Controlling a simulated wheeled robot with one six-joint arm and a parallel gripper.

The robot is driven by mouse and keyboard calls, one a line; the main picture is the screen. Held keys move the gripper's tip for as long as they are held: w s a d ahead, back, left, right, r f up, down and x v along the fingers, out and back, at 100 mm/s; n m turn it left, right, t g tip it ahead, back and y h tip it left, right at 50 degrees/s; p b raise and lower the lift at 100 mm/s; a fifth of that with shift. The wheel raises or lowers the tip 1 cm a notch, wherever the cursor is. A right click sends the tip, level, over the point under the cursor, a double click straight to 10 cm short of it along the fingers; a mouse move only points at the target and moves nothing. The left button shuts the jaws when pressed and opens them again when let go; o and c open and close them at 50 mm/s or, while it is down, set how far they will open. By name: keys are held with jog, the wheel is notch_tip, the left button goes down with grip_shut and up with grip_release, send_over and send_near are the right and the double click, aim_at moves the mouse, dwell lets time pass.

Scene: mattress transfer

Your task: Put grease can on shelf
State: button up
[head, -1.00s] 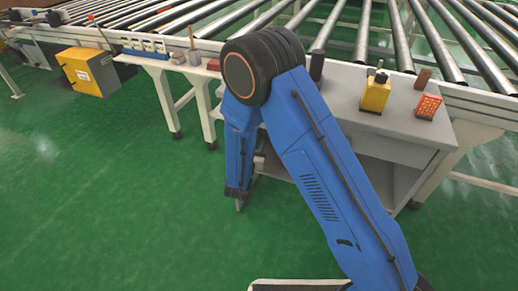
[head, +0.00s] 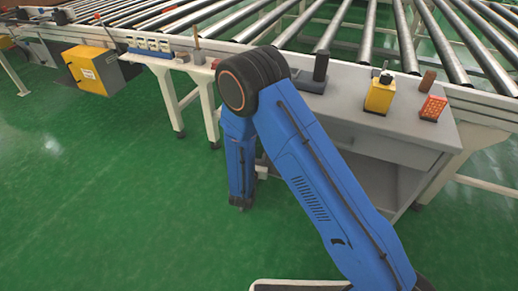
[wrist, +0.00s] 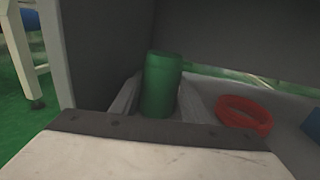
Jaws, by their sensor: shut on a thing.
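The grease can is a green cylinder (wrist: 161,75), upright in the wrist view. My gripper (wrist: 158,100) is shut on it, with a grey finger on each side. The can is in front of the grey cabinet's open lower shelf (wrist: 285,98); I cannot tell whether its base touches the shelf. In the head view the shelf opening (head: 350,165) is partly hidden behind my blue arm, and the can and gripper do not show there.
A red ring (wrist: 244,113) lies on the shelf, right of the can. A roller conveyor (head: 350,35) runs behind.

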jog(key=o, duration=1.3)
jog(key=shift+o, duration=0.2)
jog(key=shift+r, duration=0.1)
jog(key=s+a, duration=0.2)
jog(key=s, duration=0.9)
jog(key=shift+s+a, duration=0.15)
jog(key=shift+s, duration=0.25)
